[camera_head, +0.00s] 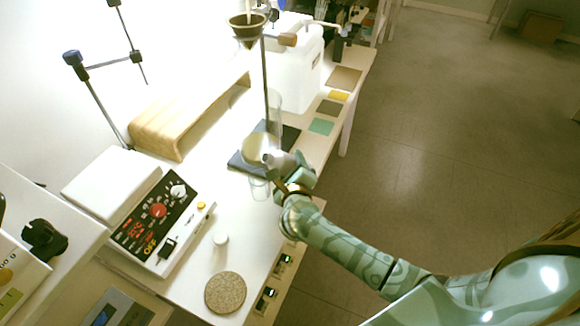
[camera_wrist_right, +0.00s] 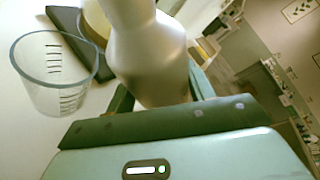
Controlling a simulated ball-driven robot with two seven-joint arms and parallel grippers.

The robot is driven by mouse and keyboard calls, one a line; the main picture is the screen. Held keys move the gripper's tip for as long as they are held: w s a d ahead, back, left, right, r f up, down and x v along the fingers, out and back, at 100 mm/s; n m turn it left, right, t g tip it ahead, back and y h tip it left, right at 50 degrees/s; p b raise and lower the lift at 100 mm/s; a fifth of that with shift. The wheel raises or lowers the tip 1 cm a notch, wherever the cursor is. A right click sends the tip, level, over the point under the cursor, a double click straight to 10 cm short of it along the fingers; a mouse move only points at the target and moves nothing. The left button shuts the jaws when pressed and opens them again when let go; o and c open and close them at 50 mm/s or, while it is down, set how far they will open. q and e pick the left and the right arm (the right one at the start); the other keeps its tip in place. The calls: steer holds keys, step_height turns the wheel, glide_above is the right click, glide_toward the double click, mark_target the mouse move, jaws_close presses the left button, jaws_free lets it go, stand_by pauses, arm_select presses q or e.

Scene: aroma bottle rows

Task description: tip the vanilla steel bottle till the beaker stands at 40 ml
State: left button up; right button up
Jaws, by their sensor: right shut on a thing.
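My right gripper (camera_head: 292,180) is shut on a grey steel bottle (camera_head: 277,161), just above the table's right edge. In the wrist view the bottle (camera_wrist_right: 150,45) fills the space between the fingers, and its top end runs out of the picture. No label can be read on it. The clear beaker (camera_head: 260,189) stands on the table just left of and below the gripper. In the wrist view the beaker (camera_wrist_right: 55,85) is upright, apart from the bottle, with dark graduation lines; I see no liquid in it. My left gripper is out of view.
A dark blue mat (camera_head: 240,163) lies behind the beaker. A stand with a funnel (camera_head: 247,28) rises beyond. A control panel (camera_head: 155,220), a small white cylinder (camera_head: 221,239) and a round cork mat (camera_head: 225,293) are nearer. The wooden riser (camera_head: 165,140) stands left.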

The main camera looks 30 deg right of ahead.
steer(key=shift+d+r+n, duration=0.25)
steer(key=shift+r+n, duration=0.15)
steer(key=shift+r, duration=0.05)
steer(key=shift+h, duration=0.3)
steer(key=shift+d+f+n, duration=0.15)
steer(key=shift+n, duration=0.25)
steer(key=shift+d+f+n, duration=0.1)
steer(key=shift+d+n, duration=0.05)
steer(key=shift+n, duration=0.25)
steer(key=shift+s+r+t+h+p, duration=0.1)
steer(key=shift+r+t+h+p, duration=0.1)
steer(key=shift+t+h+p, duration=0.15)
steer(key=shift+d+r+n+p, duration=0.15)
steer(key=shift+r+n+p, duration=0.15)
steer(key=shift+n, duration=0.4)
steer(key=shift+r+n+h, duration=0.2)
steer(key=shift+n+h, duration=0.1)
steer(key=shift+h, duration=0.05)
steer(key=shift+f, duration=0.1)
